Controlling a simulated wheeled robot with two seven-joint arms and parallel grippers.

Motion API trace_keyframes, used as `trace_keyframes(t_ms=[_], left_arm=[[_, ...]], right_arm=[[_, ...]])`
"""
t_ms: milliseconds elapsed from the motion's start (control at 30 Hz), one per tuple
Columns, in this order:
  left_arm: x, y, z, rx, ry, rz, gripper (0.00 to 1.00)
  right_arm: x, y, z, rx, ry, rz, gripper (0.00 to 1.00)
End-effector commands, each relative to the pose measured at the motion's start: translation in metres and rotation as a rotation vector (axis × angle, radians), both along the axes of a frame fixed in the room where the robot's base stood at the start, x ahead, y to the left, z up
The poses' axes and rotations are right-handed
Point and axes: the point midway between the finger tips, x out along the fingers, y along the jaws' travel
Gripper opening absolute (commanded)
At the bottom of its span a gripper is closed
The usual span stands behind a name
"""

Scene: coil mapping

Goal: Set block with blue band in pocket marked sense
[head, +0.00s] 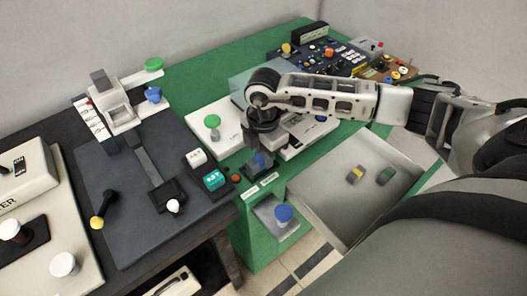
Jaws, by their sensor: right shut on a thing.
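My right gripper (259,152) comes in from the right and points down at the front edge of the green bench. It is shut on the block with the blue band (259,161), whose blue part shows low between the fingers. The block is just behind two small white labels (262,186) on the green edge; their lettering is too small to read. The pocket marked sense cannot be made out, and the gripper hides part of this spot. I cannot tell whether the block touches the surface below. My left gripper is not in view.
A grey tray (335,205) on the right holds a yellow-banded block (355,175) and a green-banded block (385,176). A white box with a green knob (212,121) and a teal display (213,180) stand close to the gripper.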

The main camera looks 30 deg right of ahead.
Motion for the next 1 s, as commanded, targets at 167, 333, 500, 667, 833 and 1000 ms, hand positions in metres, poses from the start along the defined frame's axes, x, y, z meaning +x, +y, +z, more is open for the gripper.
trace_keyframes(t_ms=[167, 333, 500, 667, 833, 1000], left_arm=[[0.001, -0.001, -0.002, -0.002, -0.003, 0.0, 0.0], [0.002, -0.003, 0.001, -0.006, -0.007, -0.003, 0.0], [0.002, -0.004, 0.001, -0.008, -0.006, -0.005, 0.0], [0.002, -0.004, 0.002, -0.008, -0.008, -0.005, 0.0], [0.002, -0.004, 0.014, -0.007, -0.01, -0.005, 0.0], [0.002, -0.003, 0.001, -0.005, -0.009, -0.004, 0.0]], right_arm=[[0.0, 0.0, -0.007, 0.001, -0.001, -0.001, 0.0], [0.0, 0.0, -0.007, 0.0, 0.0, 0.0, 0.32], [0.0, 0.0, -0.007, 0.0, 0.0, 0.0, 0.48], [0.0, 0.0, -0.006, 0.0, 0.0, 0.0, 0.48], [0.0, 0.0, 0.011, 0.0, -0.002, 0.001, 0.48], [0.001, 0.0, 0.039, 0.0, -0.006, 0.001, 0.48]])
